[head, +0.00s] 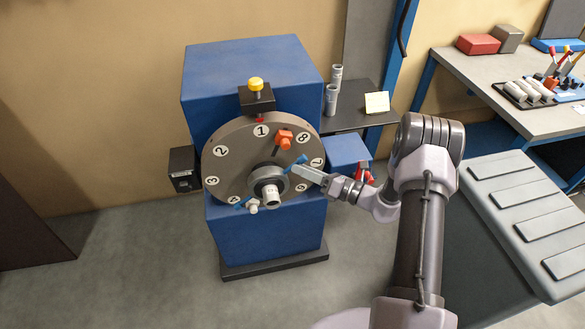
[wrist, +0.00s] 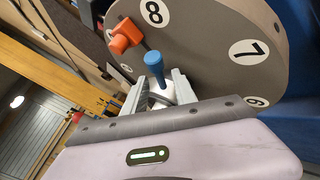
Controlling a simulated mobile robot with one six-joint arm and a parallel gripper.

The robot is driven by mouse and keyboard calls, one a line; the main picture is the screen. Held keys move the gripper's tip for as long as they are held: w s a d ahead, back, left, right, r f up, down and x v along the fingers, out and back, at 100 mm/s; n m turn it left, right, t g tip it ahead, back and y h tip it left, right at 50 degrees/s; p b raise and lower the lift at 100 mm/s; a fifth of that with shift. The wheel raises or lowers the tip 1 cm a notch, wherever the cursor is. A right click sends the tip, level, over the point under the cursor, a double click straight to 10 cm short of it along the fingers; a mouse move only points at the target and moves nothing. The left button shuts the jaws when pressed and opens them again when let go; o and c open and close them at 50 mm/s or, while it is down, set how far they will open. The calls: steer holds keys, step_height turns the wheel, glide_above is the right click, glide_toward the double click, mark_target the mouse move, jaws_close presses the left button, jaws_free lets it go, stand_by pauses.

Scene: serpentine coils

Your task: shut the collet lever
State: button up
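The collet lever, with a blue handle (wrist: 154,64), sticks out beside the grey collet nose (head: 269,188) at the centre of the round numbered dial (head: 232,163). In the head view its blue end (head: 299,160) shows just above my fingertips. My gripper (head: 302,173) reaches in from the right, close to the dial face. In the wrist view my gripper (wrist: 157,85) has its two fingers apart, one on each side of the lever's lower part. I see no clear contact. My fingers hide part of the lever's base and the collet.
An orange clamp block (head: 285,139) sits on the dial just above the lever. A yellow-knobbed plunger (head: 257,86) stands above the dial, and a white-tipped handle (head: 253,206) sits lower left. A blue box (head: 349,150) with red parts stands behind my wrist.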

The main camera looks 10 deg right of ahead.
steer(key=shift+x, duration=1.95)
jaws_close()
